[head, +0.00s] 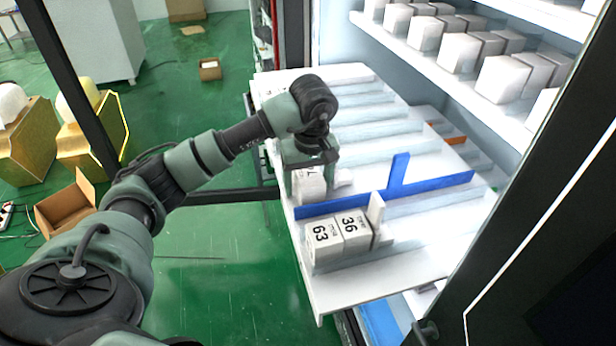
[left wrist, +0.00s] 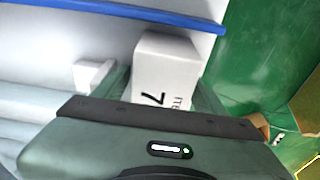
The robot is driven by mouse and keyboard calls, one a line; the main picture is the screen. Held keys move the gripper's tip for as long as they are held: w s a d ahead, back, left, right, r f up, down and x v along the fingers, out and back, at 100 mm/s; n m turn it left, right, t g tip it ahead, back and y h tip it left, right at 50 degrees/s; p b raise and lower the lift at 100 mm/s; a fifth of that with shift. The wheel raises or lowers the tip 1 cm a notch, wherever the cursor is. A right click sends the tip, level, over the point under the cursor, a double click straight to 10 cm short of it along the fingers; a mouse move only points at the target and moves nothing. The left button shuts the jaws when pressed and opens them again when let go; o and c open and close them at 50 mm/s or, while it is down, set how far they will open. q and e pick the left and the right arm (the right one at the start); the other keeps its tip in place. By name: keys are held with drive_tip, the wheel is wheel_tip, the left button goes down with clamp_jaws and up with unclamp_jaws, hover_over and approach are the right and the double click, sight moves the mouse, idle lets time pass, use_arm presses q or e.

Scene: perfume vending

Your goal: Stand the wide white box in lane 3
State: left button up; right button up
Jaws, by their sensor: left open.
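A white box marked 7 (head: 308,187) stands at the front end of a lane on the white sloped tray (head: 345,289), on the far side of the blue divider. My left gripper (head: 311,170) is directly above it with its jaws open. In the left wrist view the box (left wrist: 165,70) is between the two fingers, close to the palm. A small white block (left wrist: 90,75) is beside the fingers there. No lane number can be read, so I cannot tell which lane is lane 3. My right gripper is not in view.
White boxes marked 63 (head: 324,246) and 36 (head: 354,231) stand on the near side of the blue divider (head: 430,187). The far lanes of the tray look empty. Shelves with several white boxes (head: 503,78) rise at the upper right. A dark frame (head: 560,170) borders the right.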

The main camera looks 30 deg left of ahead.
sight(308, 171)
use_arm(q)
drive_tip(key=shift+r, duration=0.25)
drive_tip(key=r, duration=0.1)
drive_tip(key=r+b, duration=0.1)
drive_tip(key=r, duration=0.1)
drive_tip(key=r+b, duration=0.1)
drive_tip(key=shift+s+d+r, duration=0.15)
drive_tip(key=shift+d+r, duration=0.1)
drive_tip(key=shift+r, duration=0.05)
drive_tip(key=r, duration=0.5)
drive_tip(key=shift+s+d+r, duration=0.25)
drive_tip(key=shift+s+d, duration=0.05)
drive_tip(key=shift+d, duration=0.05)
drive_tip(key=shift+s+d+r, duration=0.1)
drive_tip(key=shift+r, duration=0.65)
